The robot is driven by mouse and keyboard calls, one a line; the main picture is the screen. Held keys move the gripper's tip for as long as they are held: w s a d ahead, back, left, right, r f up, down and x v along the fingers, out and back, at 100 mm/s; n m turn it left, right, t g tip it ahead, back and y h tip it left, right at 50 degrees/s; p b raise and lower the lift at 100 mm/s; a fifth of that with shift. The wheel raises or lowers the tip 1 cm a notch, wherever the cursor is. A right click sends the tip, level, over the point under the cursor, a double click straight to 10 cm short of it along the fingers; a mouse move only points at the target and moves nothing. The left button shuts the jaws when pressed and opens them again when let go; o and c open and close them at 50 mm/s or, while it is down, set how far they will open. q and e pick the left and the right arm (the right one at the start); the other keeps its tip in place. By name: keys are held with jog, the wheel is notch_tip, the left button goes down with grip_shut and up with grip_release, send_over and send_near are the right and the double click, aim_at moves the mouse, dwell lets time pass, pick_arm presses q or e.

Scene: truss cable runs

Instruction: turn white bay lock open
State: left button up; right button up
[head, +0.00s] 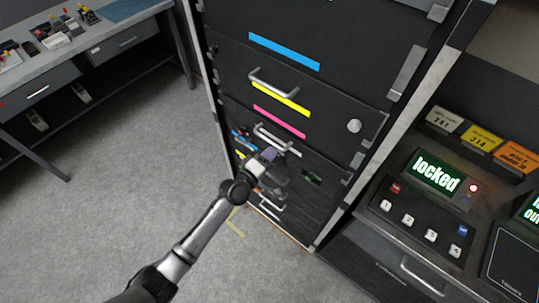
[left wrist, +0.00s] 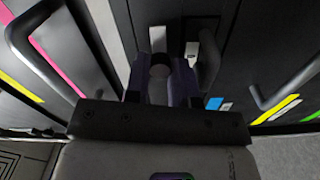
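The black cabinet (head: 320,75) has stacked bays with bar handles and coloured stripes. My left gripper (head: 268,157) is at its lower bays, just below a pale bar handle (head: 277,140). I cannot tell which stripe is the white bay's, and its lock is not clear behind the gripper. In the left wrist view, the dark fingers (left wrist: 160,82) stand apart close to the cabinet face, with a grey rounded part (left wrist: 160,66) between them. I cannot tell whether they grip it. A dark bar handle (left wrist: 208,62) is just right of them. My right gripper is out of view.
A round silver knob (head: 354,126) sits on the cabinet's right side. A console at the right has a lit "locked" display (head: 437,172), a red light (head: 473,188) and several numbered buttons. A workbench (head: 100,35) stands at the upper left. The floor (head: 110,215) between is clear.

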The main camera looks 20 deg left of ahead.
pick_arm(q)
jog(key=o, duration=0.4)
jog(key=shift+f, duration=0.1)
